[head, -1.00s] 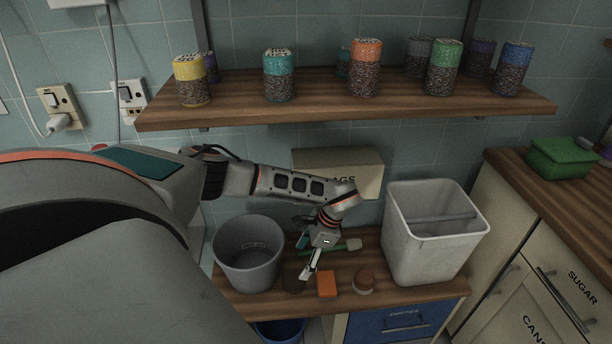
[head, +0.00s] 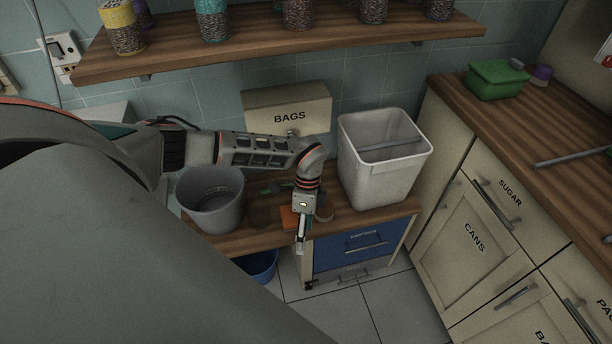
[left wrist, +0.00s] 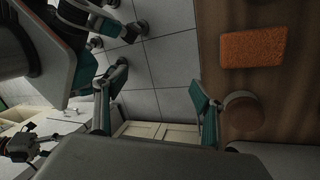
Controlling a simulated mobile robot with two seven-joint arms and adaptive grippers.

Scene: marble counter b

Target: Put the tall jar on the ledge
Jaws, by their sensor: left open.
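Several lidded jars stand on the wooden wall shelf (head: 290,42), their tops cut off in the head view. They include a yellow-lidded jar (head: 124,30), a teal-lidded jar (head: 213,22) and a jar further right (head: 298,14). I cannot tell which one is the tall jar, or whether this shelf is the ledge. My left gripper (head: 301,240) points down at the front edge of the lower counter, well below the jars. In the left wrist view its fingers (left wrist: 155,108) are apart with only floor between them. My right gripper is not in view.
An orange sponge (left wrist: 253,47) and a round brown item (left wrist: 244,113) lie beside the left gripper. A grey bin (head: 212,205) and a white bin (head: 380,170) flank it. A BAGS box (head: 288,110) is behind. A green box (head: 496,80) sits on the right counter.

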